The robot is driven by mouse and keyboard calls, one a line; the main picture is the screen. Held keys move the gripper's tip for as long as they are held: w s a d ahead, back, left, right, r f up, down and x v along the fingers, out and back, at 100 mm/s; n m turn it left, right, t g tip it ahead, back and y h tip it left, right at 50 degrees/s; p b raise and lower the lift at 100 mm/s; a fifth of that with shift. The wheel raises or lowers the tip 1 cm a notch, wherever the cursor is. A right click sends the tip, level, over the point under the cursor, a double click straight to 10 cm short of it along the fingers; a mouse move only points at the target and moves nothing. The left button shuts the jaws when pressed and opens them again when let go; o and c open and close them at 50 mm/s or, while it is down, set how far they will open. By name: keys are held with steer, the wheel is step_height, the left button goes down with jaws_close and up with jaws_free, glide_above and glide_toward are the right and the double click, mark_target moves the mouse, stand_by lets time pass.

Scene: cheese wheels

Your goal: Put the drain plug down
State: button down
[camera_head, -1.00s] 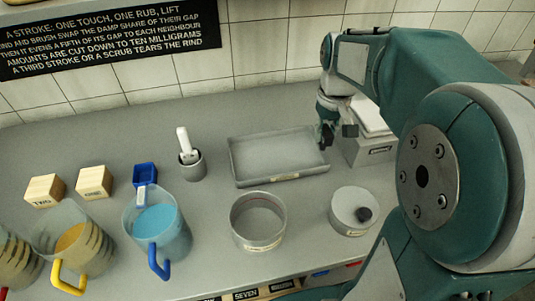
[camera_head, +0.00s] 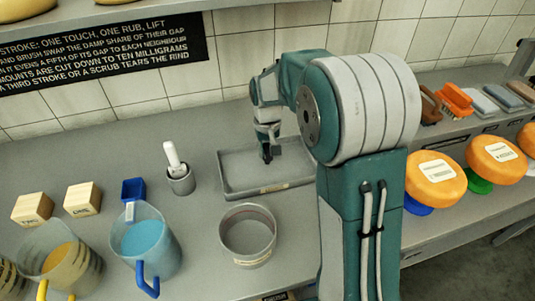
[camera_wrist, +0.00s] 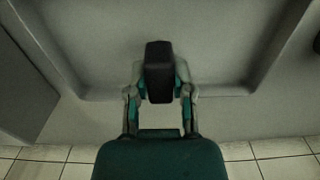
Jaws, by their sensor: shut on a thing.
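My gripper (camera_wrist: 159,85) is shut on a black block-like piece, the drain plug (camera_wrist: 158,72), held between its two fingers in the wrist view. In the head view my gripper (camera_head: 267,153) points down over the shallow grey tray (camera_head: 226,176), near its middle. The plug is small and dark there, and I cannot tell whether it touches the tray floor. The tray's walls also frame the wrist view (camera_wrist: 95,95).
An empty round metal ring (camera_head: 247,262) stands in front of the tray. A cup with a white-handled tool (camera_head: 180,182), a blue-filled jug (camera_head: 140,240), a yellow-filled jug (camera_head: 62,265) and wooden blocks (camera_head: 83,198) stand left. Orange cheese wheels (camera_head: 433,182) are at right.

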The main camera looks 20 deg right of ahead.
steer(key=shift+f, duration=0.8)
steer(key=shift+a+f, duration=0.2)
steer(key=shift+a, duration=0.15)
steer(key=c, duration=0.5)
jaws_free()
steer(key=shift+d, duration=0.15)
steer(key=shift+r, duration=0.1)
